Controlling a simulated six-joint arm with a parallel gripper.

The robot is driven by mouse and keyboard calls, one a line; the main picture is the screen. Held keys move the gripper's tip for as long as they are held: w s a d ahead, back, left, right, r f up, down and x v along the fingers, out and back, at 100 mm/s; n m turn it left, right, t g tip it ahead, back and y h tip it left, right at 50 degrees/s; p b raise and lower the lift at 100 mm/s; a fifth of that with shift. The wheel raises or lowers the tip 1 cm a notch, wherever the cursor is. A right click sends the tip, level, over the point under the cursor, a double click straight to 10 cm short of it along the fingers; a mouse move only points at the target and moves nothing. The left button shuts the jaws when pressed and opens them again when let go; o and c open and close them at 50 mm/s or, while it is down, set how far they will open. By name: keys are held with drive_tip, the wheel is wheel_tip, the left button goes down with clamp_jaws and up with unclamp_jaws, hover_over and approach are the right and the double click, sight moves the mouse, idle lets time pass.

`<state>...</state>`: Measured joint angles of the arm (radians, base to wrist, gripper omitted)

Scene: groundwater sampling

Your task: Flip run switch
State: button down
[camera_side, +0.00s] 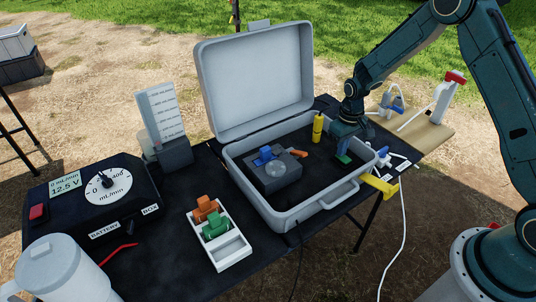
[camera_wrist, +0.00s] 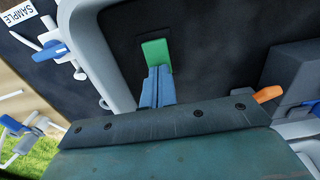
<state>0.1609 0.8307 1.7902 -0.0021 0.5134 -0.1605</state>
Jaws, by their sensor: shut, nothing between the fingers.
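My gripper (camera_side: 345,152) is inside the right part of the open grey case (camera_side: 318,205), low over its dark panel. Its blue fingers (camera_wrist: 157,88) are shut and empty. A small green block (camera_wrist: 156,53) lies right at the fingertips and also shows in the side view (camera_side: 343,159); I cannot tell whether they touch. A red rocker switch (camera_side: 38,213) sits on the battery box (camera_side: 125,208) at far left, away from my gripper. No label shows which one is the run switch.
In the case are a dark pump block (camera_side: 275,178) with a blue clip and orange lever, and a yellow cylinder (camera_side: 317,128). The raised lid (camera_side: 255,85) stands behind. A white tray (camera_side: 233,250) holds orange and green pieces. Blue-handled valves (camera_wrist: 55,50) lie outside the case wall.

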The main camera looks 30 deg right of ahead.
drive_tip(key=shift+f, duration=0.15)
drive_tip(key=shift+f, duration=0.15)
idle(0.4)
drive_tip(key=shift+s, duration=0.15)
drive_tip(key=shift+s+r, duration=0.25)
drive_tip(key=shift+s, duration=0.3)
drive_tip(key=shift+r, duration=0.2)
